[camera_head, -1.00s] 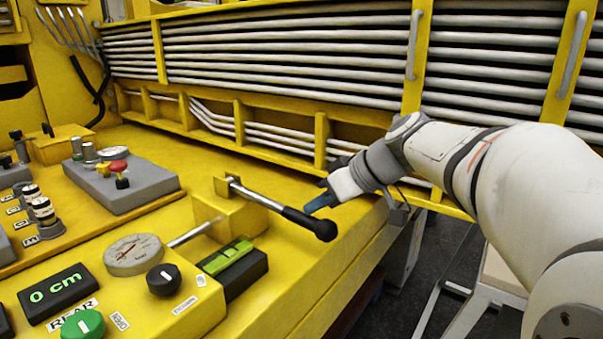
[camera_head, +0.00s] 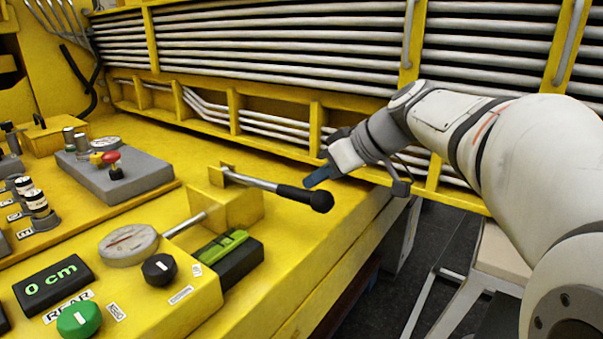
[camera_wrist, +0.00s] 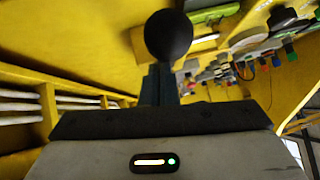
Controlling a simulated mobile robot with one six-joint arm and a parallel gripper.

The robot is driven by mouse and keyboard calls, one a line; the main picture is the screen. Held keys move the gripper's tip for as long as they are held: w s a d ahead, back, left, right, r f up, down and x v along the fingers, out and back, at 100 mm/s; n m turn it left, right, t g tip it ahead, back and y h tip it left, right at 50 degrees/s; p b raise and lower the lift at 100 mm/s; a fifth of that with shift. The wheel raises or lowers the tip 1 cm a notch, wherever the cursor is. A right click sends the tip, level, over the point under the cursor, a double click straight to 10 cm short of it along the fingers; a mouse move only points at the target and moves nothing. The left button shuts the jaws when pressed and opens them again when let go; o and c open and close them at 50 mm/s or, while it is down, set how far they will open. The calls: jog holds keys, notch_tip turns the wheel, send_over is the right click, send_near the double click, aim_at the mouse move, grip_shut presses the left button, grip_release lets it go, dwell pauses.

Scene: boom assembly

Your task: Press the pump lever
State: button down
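The pump lever (camera_head: 262,185) is a metal rod with a black grip and a round knob end, fixed to a yellow block (camera_head: 235,207) on the yellow panel. It points to the right in the head view. My gripper (camera_head: 312,180) is just beyond the knob, with its blue fingertips close to the black grip. In the wrist view the black knob (camera_wrist: 168,36) is large and stands right at the tips of my fingers (camera_wrist: 157,85). I cannot tell whether they touch. The fingers appear together, with no gap visible between them.
A pressure gauge (camera_head: 128,245), a black dial (camera_head: 159,269), a green knob (camera_head: 78,319) and a "0 cm" display (camera_head: 53,282) sit on the panel. A grey box with a red button (camera_head: 111,158) is farther left. Yellow framing with pipes (camera_head: 280,60) runs behind my arm.

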jog(key=v, duration=1)
jog(key=shift+d+p, duration=0.2)
jog(key=shift+p, duration=0.15)
jog(key=shift+s, duration=0.1)
jog(key=shift+f, duration=0.15)
